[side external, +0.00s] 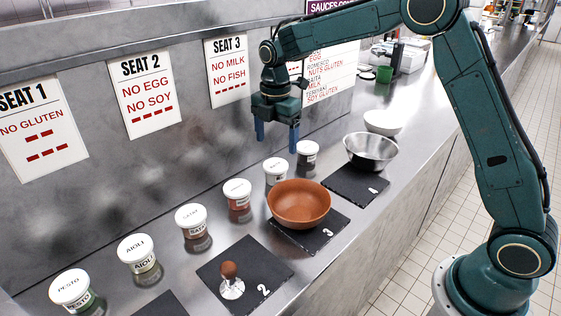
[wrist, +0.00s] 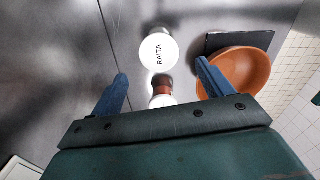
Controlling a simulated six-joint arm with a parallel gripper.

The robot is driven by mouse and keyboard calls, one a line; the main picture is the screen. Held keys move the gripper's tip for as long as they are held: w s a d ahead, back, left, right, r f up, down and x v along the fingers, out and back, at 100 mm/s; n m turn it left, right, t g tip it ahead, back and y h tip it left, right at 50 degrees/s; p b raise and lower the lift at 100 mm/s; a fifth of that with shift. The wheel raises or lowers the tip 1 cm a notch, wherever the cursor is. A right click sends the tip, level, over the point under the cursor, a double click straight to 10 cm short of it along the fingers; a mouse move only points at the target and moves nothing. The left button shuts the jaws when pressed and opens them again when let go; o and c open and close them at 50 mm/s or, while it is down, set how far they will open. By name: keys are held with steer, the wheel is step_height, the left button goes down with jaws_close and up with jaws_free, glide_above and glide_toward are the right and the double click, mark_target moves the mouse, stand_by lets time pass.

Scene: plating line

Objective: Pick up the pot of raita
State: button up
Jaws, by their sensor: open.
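The pot of raita (side external: 276,168) is a small pot with a white lid, standing upright in the row of pots along the back wall. In the wrist view its round lid (wrist: 156,50) reads RAITA and lies just ahead of the fingertips, near the middle. My gripper (side external: 277,146) is open and empty, with its two blue fingers pointing down above the pot. In the wrist view the fingers of my gripper (wrist: 162,72) are spread wide to either side, apart from the pot.
A red-sided pot (side external: 237,190) and a dark pot (side external: 307,150) flank the raita. A terracotta bowl (side external: 300,199) sits close in front on slate 3. A steel bowl (side external: 371,147) is to the right. The pesto (side external: 70,284), aioli (side external: 136,248) and satay (side external: 191,216) pots stand left.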

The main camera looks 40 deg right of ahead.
mark_target(276, 164)
steer(key=shift+f, duration=1.75)
steer(key=shift+f, duration=2.6)
steer(key=c, duration=0.9)
